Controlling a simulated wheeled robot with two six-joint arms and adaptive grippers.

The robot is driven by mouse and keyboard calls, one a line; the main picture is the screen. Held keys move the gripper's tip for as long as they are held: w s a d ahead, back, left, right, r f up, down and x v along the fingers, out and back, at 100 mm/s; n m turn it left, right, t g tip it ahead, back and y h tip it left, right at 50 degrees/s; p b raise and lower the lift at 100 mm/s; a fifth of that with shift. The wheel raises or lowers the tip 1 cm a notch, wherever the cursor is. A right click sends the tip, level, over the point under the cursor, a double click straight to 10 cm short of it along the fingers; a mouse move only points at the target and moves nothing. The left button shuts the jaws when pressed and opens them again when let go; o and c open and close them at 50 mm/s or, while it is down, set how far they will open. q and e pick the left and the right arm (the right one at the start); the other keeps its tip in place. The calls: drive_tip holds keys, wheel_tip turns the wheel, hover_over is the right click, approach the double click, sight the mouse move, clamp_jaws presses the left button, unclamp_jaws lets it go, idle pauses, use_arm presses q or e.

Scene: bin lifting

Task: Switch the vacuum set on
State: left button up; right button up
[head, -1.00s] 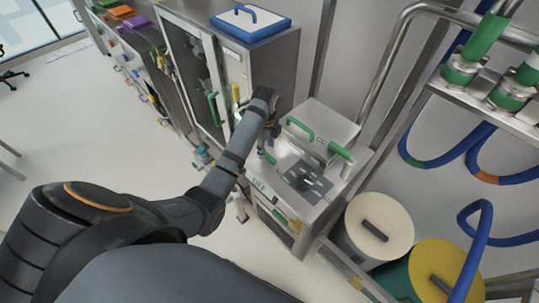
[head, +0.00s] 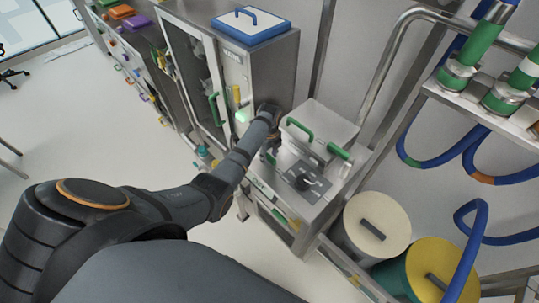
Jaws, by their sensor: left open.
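A low steel unit (head: 275,182) stands in the middle, with a lid with a green handle (head: 299,129) on its top. It seems to be the vacuum set; the lettering on its front edge is too small to read. A dark plate with a black knob-like part (head: 304,181) sits on its top, nearer to me. My left gripper (head: 269,157) is open and empty, above the left part of the unit's top, to the left of the dark plate. Its fingers are small here, and I cannot tell whether they touch anything. My right gripper is out of view.
A tall steel cabinet (head: 270,75) with a blue-rimmed white lid (head: 251,25) stands behind to the left. Cream (head: 377,222) and yellow-topped (head: 445,262) drums stand at the right, below a shelf with blue hoses (head: 438,160).

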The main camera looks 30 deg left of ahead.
use_arm(q)
drive_tip(key=shift+f, duration=0.1)
clamp_jaws()
idle(0.5)
